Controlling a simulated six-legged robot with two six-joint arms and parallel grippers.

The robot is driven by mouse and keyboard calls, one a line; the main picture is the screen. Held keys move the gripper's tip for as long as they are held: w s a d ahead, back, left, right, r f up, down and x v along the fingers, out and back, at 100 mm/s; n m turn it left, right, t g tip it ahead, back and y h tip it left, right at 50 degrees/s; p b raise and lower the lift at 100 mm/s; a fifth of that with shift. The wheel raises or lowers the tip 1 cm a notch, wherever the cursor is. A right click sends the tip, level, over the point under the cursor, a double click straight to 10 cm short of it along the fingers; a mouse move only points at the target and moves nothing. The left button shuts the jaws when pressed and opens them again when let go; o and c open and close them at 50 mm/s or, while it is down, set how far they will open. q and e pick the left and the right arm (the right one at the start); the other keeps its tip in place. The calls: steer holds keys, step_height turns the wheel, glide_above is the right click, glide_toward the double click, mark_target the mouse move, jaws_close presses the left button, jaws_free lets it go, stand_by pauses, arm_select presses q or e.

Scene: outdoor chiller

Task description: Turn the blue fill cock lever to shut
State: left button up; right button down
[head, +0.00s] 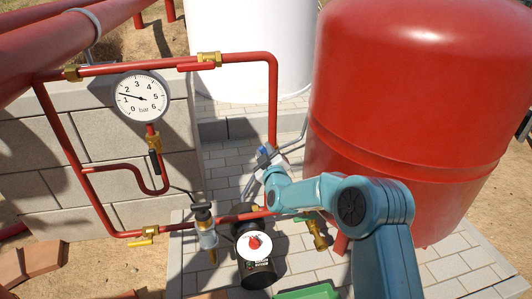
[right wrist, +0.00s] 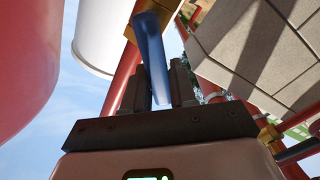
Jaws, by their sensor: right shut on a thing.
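The blue fill cock lever (right wrist: 150,45) shows in the right wrist view as a long blue bar between the two dark fingers of my right gripper (right wrist: 156,82). The fingers are shut on it. Its upper end lies near a brass fitting and a red pipe. In the head view my right gripper (head: 265,158) is at the lower end of the right-hand vertical red pipe (head: 272,105), and a small bit of blue shows there. The gripper and arm hide most of the lever, and I cannot tell how it lies to its pipe. My left gripper is not in view.
The large red tank (head: 420,90) stands close to my right arm. A pressure gauge (head: 141,96) hangs on the red pipe loop. A black pump (head: 254,256) sits on the lower pipe. Yellow (head: 142,242) and green (head: 302,217) levers are nearby. A white tank (head: 245,45) stands behind.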

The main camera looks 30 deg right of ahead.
steer(key=shift+w+a+f+n+b, duration=0.1)
steer(key=shift+a+f+n+b, duration=0.15)
steer(key=shift+n, duration=0.35)
steer(key=shift+a+f+n+b, duration=0.15)
steer(key=shift+f+n, duration=0.15)
steer(key=shift+n, duration=0.3)
steer(key=shift+w+a+f+n+b, duration=0.15)
steer(key=shift+f+n, duration=0.35)
steer(key=shift+n, duration=0.75)
steer(key=shift+s+a+f+n+b, duration=0.15)
steer(key=shift+f+n, duration=0.4)
steer(key=shift+n, duration=0.75)
steer(key=shift+w+a+f+n+b, duration=0.1)
steer(key=shift+a+f+n+b, duration=0.3)
steer(key=shift+n, duration=0.85)
steer(key=shift+d+f, duration=0.15)
steer(key=shift+f, duration=0.05)
steer(key=c, duration=1)
jaws_free()
steer(key=shift+r, duration=0.1)
